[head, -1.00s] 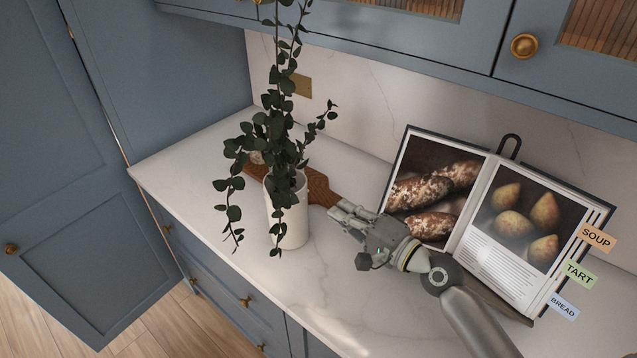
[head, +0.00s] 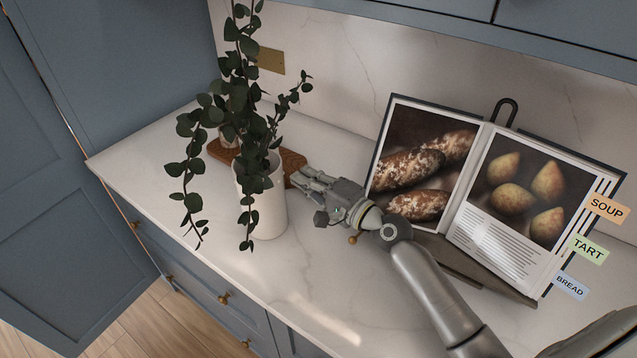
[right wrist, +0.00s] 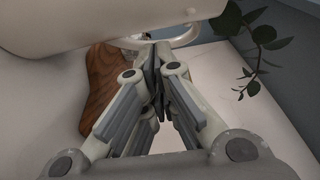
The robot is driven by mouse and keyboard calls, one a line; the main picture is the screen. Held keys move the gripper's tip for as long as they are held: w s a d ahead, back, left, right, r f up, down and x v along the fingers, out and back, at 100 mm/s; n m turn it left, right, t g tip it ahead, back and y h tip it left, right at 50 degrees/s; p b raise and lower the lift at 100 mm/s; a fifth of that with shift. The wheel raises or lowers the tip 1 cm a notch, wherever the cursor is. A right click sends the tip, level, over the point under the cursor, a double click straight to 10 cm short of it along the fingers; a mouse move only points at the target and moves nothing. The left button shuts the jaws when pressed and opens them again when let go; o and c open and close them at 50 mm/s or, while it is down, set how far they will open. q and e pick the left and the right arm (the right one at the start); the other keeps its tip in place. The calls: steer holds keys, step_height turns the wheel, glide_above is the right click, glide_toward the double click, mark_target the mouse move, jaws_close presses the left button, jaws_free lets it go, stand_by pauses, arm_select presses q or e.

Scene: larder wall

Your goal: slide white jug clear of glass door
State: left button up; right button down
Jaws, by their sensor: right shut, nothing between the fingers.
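The white jug (head: 264,212) stands upright on the pale counter in the head view, with tall leafy stems in it. Its upper part is partly hidden by leaves. My right gripper (head: 301,178) is shut and empty, just right of the jug, low over the counter. In the right wrist view its closed fingertips (right wrist: 157,65) are close to the jug (right wrist: 90,20), which fills the top, and to a pale loop like its handle (right wrist: 186,40). I cannot tell whether they touch. The door's glass is out of view; only the upper cupboard's lower edge (head: 420,15) shows. My left gripper is not in view.
A wooden board (head: 292,160) lies behind the jug. An open cookbook (head: 470,215) with coloured tabs leans on a stand at the right. The counter (head: 135,165) is bare left of the jug.

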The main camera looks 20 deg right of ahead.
mark_target(258, 173)
steer(key=shift+x, duration=2)
steer(key=shift+f, duration=0.1)
steer(key=s+a+p, duration=0.2)
steer(key=s+a, duration=0.1)
steer(key=shift+s+a, duration=0.15)
steer(key=shift+s, duration=0.05)
steer(key=shift+w, duration=0.1)
